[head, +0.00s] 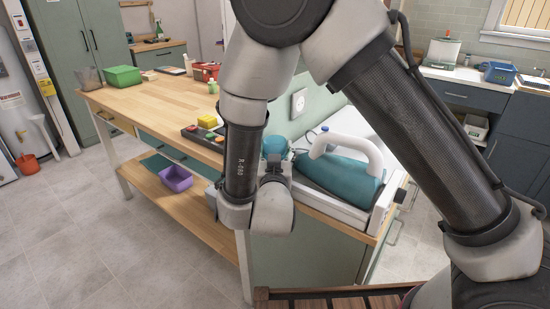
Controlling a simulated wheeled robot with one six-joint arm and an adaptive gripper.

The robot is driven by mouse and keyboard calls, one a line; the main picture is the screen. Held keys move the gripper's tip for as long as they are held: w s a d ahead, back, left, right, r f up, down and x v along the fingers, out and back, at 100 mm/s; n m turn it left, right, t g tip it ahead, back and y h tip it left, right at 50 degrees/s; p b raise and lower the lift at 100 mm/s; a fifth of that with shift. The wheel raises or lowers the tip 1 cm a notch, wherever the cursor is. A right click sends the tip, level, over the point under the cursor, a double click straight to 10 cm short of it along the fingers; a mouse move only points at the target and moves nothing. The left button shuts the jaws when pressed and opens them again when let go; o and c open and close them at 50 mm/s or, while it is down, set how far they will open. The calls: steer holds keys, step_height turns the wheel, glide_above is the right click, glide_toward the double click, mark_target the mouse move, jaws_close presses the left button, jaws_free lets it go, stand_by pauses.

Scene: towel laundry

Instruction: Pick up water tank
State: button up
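A large teal appliance (338,175) with a thick white handle (346,148) and a pale base sits on the counter right of my wrist, like a steam iron on its station. A smaller rounded teal piece (275,145) shows just above my wrist, partly hidden by my arm; I cannot tell whether it is the water tank. The dark part of my gripper (275,170) shows close below that teal piece. Its fingertips cannot be made out, nor whether it touches or holds anything.
A wooden workbench (150,97) on the left carries a green bin (122,76), a red toolbox (205,71) and a dark tray (203,134). A purple bin (175,179) is on its lower shelf. A blue bin (499,72) stands at the right.

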mark_target(275, 142)
steer(key=c, duration=0.5)
steer(key=shift+r, duration=0.15)
steer(key=shift+r, duration=1.45)
steer(key=shift+s+r, duration=0.2)
steer(key=s+a, duration=0.2)
steer(key=s, duration=0.3)
steer(key=s+a, duration=0.2)
steer(key=s, duration=0.4)
steer(key=s+a, duration=0.2)
steer(key=s, duration=0.3)
steer(key=shift+s+a, duration=0.15)
steer(key=shift+a, duration=0.15)
stand_by(1.0)
